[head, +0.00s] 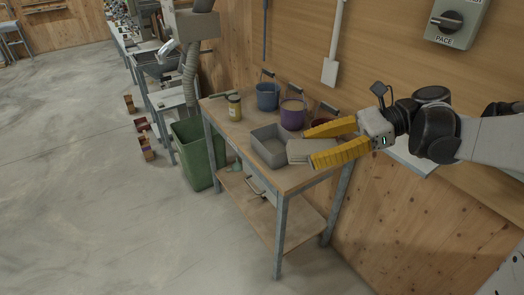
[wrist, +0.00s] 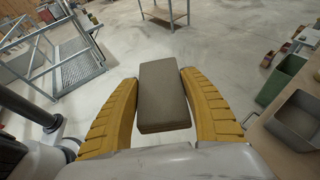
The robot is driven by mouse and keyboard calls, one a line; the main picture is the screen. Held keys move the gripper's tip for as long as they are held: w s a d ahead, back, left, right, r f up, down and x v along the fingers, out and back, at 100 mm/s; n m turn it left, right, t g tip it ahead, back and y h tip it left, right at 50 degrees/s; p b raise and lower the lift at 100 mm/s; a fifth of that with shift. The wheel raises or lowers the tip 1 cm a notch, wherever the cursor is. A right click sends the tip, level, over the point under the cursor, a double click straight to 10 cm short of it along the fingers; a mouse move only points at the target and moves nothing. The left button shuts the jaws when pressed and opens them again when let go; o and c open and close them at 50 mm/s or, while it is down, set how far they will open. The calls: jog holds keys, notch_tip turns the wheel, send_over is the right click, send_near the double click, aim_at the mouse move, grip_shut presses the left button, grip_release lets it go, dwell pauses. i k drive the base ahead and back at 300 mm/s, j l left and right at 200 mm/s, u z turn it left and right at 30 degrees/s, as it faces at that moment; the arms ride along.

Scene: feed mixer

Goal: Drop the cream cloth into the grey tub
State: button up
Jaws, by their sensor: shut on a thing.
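The cream cloth (head: 299,151) looks like a folded, grey-beige block. My gripper (head: 311,149) is shut on it, with one yellow finger on each side. In the wrist view the cloth (wrist: 163,95) sits between the fingers, with floor showing behind it. The grey tub (head: 260,134) is an open, square-sided box on the wooden bench. In the head view the cloth overlaps the tub's right side. In the wrist view the tub (wrist: 287,123) is at the right edge, apart from the cloth. The tub's inside looks empty where it shows.
On the bench (head: 222,115) stand a yellow jar (head: 234,108), a blue bucket (head: 268,97), a purple bucket (head: 293,114) and a red bucket (head: 325,112), partly hidden by my gripper. A green bin (head: 192,152) stands at the bench's left end. Open floor lies left.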

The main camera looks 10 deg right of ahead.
aim_at(277, 152)
jog(key=i+j+z, duration=0.45)
jog(key=i+j, duration=1.05)
